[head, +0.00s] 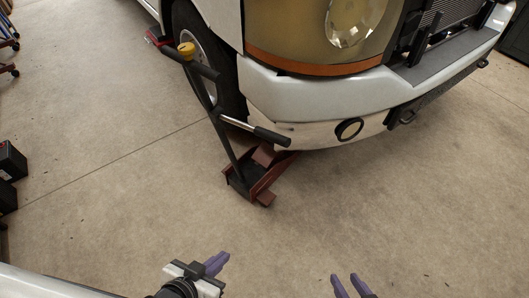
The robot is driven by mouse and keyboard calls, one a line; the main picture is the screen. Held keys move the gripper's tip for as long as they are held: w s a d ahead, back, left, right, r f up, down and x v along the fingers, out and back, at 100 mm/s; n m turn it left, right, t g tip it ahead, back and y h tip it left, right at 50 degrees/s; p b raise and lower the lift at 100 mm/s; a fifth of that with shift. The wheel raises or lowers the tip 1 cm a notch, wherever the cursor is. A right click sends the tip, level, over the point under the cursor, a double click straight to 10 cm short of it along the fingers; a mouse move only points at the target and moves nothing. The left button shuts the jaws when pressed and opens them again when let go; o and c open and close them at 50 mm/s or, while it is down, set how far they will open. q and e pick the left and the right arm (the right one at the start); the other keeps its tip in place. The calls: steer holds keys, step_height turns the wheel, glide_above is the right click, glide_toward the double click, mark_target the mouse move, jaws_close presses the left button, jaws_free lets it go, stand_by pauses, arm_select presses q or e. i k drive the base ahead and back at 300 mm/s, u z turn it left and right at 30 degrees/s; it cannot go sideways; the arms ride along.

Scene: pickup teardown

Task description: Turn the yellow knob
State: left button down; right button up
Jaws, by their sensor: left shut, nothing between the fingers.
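The yellow knob (187,49) sits at the top of the upright handle (212,105) of a red floor jack (262,175), beside the truck's front wheel. My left gripper (217,264) is low in the picture, shut and empty, well apart from the knob and the jack. My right gripper (352,284) is at the bottom edge, with its two purple fingers spread apart and nothing between them. Neither gripper touches anything.
The white truck's front bumper (290,110) and wheel (204,60) stand right behind the jack. Dark boxes (10,162) stand at the left edge. The concrete floor between my grippers and the jack is clear.

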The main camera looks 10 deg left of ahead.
mark_target(186, 48)
steer(key=k, duration=0.35)
steer(key=u, duration=0.95)
steer(key=i, duration=0.8)
steer(key=z, duration=0.6)
